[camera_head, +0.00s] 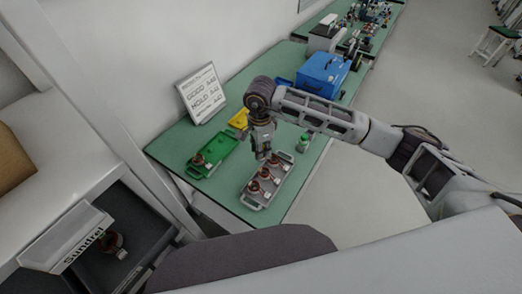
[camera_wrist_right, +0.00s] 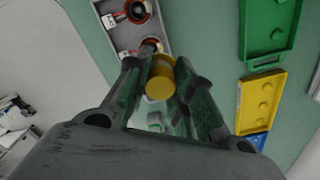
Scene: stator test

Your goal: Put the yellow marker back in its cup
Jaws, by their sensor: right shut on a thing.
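My right gripper (camera_head: 262,155) hangs over the green table beside the grey tray. In the right wrist view its two fingers (camera_wrist_right: 161,85) are shut on a yellow cylinder, the yellow marker (camera_wrist_right: 160,78), whose round end faces the camera. The marker does not show clearly in the head view. A small green and white object (camera_head: 303,142) stands right of the grey tray; I cannot tell whether it is the cup. Something pale and green shows between the fingers in the wrist view, partly hidden. My left gripper is not in view.
The grey tray (camera_head: 251,204) holds several copper-wound parts. A green tray (camera_head: 225,143) with one part, a yellow tray (camera_wrist_right: 261,101) and a blue tray lie nearby. A blue box (camera_head: 323,74) and a sign (camera_head: 202,94) stand behind. An open drawer (camera_head: 95,270) is lower left.

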